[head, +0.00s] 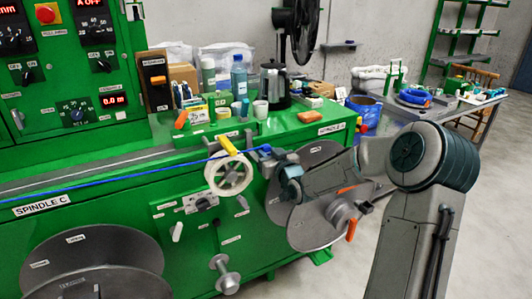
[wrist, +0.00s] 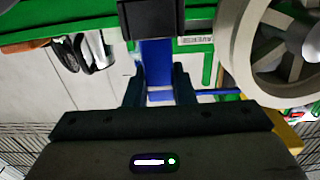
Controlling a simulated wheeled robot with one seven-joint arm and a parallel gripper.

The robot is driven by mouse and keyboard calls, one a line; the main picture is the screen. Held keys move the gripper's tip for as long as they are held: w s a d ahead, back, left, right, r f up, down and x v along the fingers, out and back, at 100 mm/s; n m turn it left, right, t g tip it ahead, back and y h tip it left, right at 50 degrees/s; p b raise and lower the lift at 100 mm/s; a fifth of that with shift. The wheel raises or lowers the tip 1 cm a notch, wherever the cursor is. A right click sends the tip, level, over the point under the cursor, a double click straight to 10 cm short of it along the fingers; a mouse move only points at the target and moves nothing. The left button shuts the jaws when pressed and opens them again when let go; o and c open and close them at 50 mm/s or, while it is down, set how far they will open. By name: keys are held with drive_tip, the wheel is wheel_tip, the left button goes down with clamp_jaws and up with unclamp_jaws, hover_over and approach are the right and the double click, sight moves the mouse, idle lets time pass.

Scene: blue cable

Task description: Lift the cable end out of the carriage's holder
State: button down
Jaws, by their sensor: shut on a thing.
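The blue cable (head: 120,179) runs across the front of the green machine, past the white carriage wheel (head: 229,174), to its end near the machine's right part. My gripper (head: 270,152) is at that end, small and partly hidden by my own arm. In the wrist view, my gripper (wrist: 159,88) has its two fingers on either side of a blue piece, the cable end (wrist: 156,60), and is shut on it. A dark block (wrist: 152,18) sits at the far end of the blue piece. I cannot tell whether the end still sits in the holder.
The carriage's yellow lever (head: 228,145) stands above the wheel. Bottles, a kettle (head: 274,82) and an orange block (head: 310,117) stand on the green top behind. Open floor is at right.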

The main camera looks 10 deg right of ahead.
sight(266, 147)
drive_tip(key=shift+r, duration=0.1)
drive_tip(key=shift+r+p, duration=1.65)
drive_tip(key=shift+r, duration=1.1)
